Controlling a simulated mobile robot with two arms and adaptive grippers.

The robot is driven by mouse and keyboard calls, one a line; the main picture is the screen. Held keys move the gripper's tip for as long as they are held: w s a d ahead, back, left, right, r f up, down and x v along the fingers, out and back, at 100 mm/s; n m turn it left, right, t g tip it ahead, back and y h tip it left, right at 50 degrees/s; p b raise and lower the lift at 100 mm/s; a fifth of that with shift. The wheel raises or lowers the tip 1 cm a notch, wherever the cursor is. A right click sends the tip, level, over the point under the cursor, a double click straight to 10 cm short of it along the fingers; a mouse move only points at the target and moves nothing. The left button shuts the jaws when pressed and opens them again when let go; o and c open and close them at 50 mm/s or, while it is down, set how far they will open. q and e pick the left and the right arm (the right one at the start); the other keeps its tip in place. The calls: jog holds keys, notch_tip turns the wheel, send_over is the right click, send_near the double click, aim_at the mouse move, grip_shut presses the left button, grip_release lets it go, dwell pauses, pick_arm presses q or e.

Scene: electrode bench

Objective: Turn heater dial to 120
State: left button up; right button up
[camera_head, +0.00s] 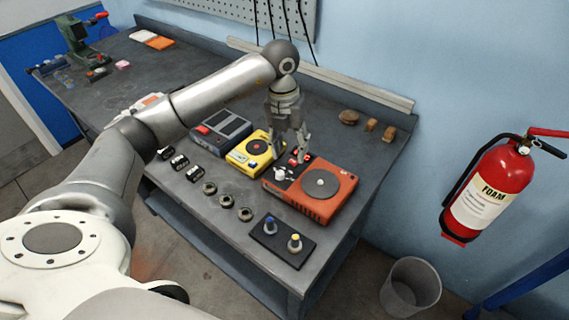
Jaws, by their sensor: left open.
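An orange heater unit (333,200) with a round grey plate (320,183) sits on the bench near its right end. A white dial (281,173) and small red parts show on the unit's dark left section; the dial's marks are too small to read. My left gripper (289,143) points down from above, open, over the back of that dark section, behind the white dial. I cannot tell whether its fingers touch anything. My right gripper is not in view.
Left of the heater stand a yellow unit (240,157) with a black disc and a grey-blue unit (208,139). Several small dark parts lie in front. A black block (280,238) with blue and yellow knobs sits near the front edge. A fire extinguisher (490,190) hangs right.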

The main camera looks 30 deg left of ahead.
aim_at(280, 172)
pick_arm(q)
jog(key=shift+n+y, duration=0.3)
jog(key=shift+y, duration=0.3)
jog(key=a+f+p, duration=0.1)
jog(key=f, duration=0.2)
jog(key=a+f+p, duration=0.1)
jog(key=f, duration=0.1)
jog(key=f+p, duration=0.1)
jog(key=f, duration=0.2)
jog(key=shift+s+a+f, duration=0.15)
jog(key=shift+a+f, duration=0.15)
jog(key=shift+a, duration=0.1)
jog(key=shift+f, duration=0.65)
grip_shut()
